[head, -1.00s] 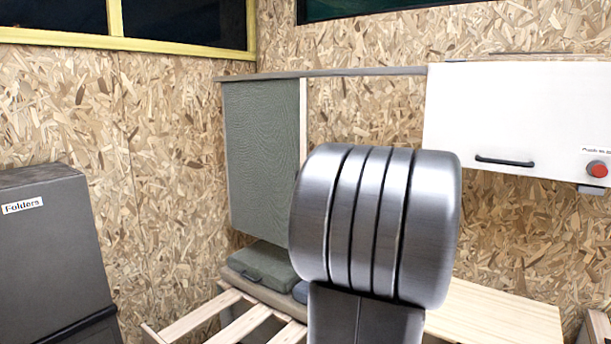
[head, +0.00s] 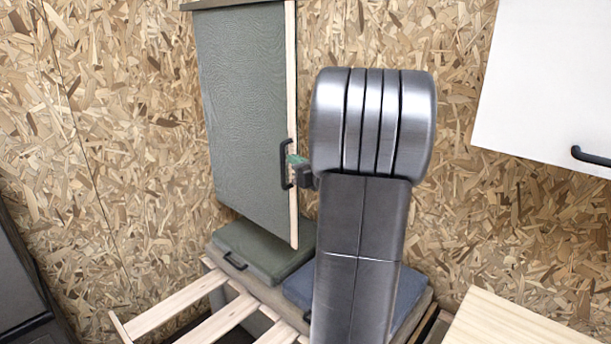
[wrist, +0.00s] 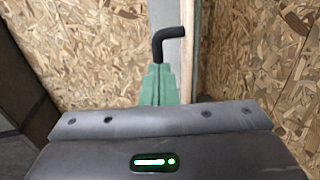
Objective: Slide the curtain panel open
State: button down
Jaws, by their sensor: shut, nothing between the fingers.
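The grey-green curtain panel (head: 245,100) hangs at the left of the wall, with a pale wooden strip along its right edge. Its black handle (head: 285,164) stands near that edge. My gripper (head: 292,160) has green fingers and is at the handle in the head view. In the wrist view the gripper (wrist: 157,70) is shut, and the black handle (wrist: 172,40) rises just beyond its fingertips. Nothing shows between the fingers. I cannot tell whether they touch the handle. My arm hides the area right of the panel's edge.
Wooden slats (head: 178,306) extend at the lower left. A white cabinet (head: 545,85) hangs at right, and a pale wooden top (head: 510,325) is below it.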

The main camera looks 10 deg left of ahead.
jog(key=shift+x, duration=1.25)
jog(key=shift+a, duration=0.1)
jog(key=x, duration=0.4)
jog(key=shift+s+a+r, duration=0.15)
jog(key=shift+a+r, duration=0.05)
jog(key=shift+a, duration=0.4)
